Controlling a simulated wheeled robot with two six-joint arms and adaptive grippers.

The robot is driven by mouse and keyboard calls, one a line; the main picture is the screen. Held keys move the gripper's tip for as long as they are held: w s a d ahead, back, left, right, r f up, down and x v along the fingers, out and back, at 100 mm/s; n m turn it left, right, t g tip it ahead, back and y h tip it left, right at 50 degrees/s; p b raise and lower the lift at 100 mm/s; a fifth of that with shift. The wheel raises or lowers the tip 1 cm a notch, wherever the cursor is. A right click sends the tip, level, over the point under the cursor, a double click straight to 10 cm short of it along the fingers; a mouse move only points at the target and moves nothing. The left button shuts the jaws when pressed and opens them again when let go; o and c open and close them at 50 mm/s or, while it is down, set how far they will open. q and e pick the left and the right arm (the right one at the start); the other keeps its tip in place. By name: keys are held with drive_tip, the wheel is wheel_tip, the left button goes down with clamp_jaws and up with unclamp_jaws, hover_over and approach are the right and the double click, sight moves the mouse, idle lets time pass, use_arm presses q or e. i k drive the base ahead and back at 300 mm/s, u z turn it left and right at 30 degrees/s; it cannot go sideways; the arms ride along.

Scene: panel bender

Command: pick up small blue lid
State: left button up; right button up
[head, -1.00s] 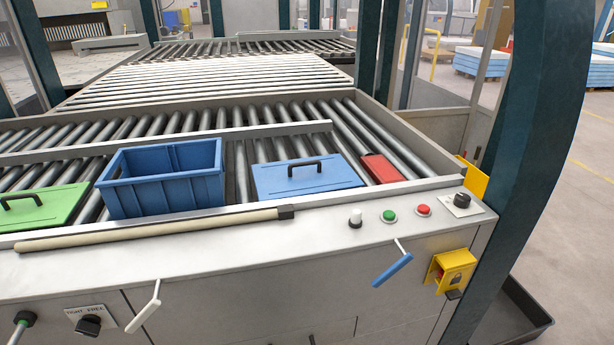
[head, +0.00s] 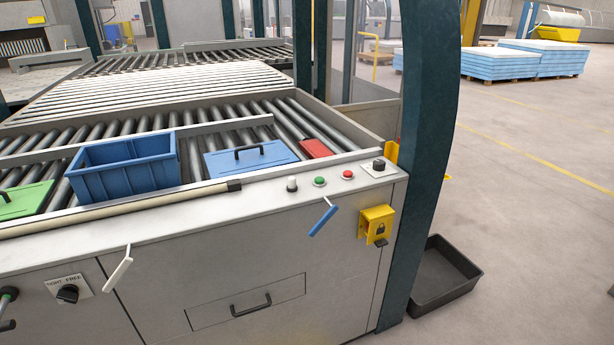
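The small blue lid (head: 249,159) is a flat blue plate with a black bar handle on top. It lies on the rollers just behind the front ledge, between a blue crate and a red block. Neither of my grippers shows in the head view, so I cannot see whether they hold anything.
The blue crate (head: 124,168) stands left of the lid, a green lid (head: 24,202) lies further left, and the red block (head: 315,148) lies right. The front ledge (head: 270,192) carries a long pale rod and buttons. A dark green post (head: 424,150) rises at right; a black tray (head: 446,277) sits on the floor.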

sight(234, 161)
drive_tip(key=k, duration=0.45)
drive_tip(key=z, duration=1.6)
drive_tip(key=i, duration=2.05)
drive_tip(key=u, duration=1.4)
drive_tip(key=i, duration=0.6)
drive_tip(key=u, duration=0.6)
